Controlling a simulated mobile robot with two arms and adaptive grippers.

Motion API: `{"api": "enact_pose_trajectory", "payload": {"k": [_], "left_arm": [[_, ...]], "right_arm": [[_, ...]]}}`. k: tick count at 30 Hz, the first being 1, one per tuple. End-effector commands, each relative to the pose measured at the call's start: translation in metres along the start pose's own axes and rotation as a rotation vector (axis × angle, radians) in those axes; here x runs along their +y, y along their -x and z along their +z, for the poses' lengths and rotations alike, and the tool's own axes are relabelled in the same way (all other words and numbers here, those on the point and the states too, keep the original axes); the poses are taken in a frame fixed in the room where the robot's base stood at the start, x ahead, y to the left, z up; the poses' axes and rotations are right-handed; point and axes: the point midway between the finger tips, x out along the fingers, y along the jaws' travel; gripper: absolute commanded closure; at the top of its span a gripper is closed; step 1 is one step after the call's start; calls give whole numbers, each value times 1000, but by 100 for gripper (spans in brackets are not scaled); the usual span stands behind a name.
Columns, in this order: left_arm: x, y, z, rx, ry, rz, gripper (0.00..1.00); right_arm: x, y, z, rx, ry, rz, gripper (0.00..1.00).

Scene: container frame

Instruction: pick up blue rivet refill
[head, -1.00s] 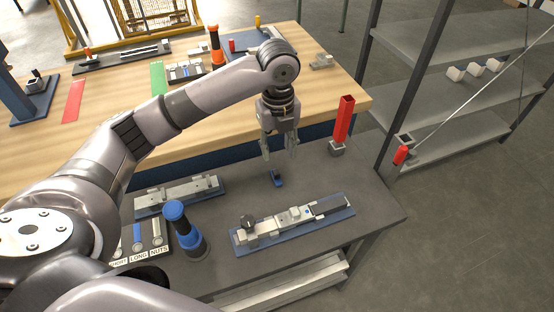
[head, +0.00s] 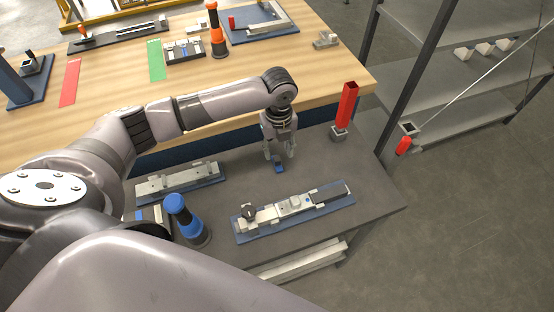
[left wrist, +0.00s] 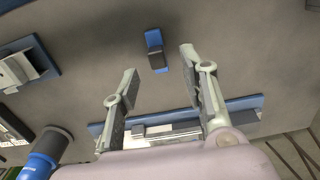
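The small blue rivet refill (head: 279,168) lies on the dark grey tabletop, under my left gripper. In the left wrist view, the blue refill (left wrist: 154,39) has a dark block across its middle and lies just beyond the fingertips, roughly between their lines. My left gripper (head: 280,156) points down with its fingers apart and nothing between them. Its open fingers also show in the left wrist view (left wrist: 159,62). A small gap seems to remain between fingertips and refill, though the exact height is hard to tell. My right gripper is not in view.
A grey fixture on a blue plate (head: 240,232) lies in front, another (head: 178,196) to the left. A blue-topped tool (head: 187,220) stands between them. A red upright block (head: 347,106) stands at the right. Behind is a wooden table (head: 115,110). The tabletop around the refill is clear.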

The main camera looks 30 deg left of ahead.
Motion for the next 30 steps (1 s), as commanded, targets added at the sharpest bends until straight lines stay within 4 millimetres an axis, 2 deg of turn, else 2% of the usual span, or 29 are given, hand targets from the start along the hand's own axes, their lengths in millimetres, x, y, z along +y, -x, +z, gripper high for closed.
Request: {"api": "enact_pose_trajectory", "payload": {"k": [4,8,12,21,30], "left_arm": [[2,-11,0,2,0,4,60],[4,-30,2,2,1,5,60],[3,-49,2,1,0,2,60],[3,-54,2,-1,-1,1,61],[3,-53,2,-1,-1,1,81]], "right_arm": [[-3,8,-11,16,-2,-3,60],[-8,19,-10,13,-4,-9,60],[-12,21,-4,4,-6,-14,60],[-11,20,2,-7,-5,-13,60],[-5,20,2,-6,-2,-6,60]]}}
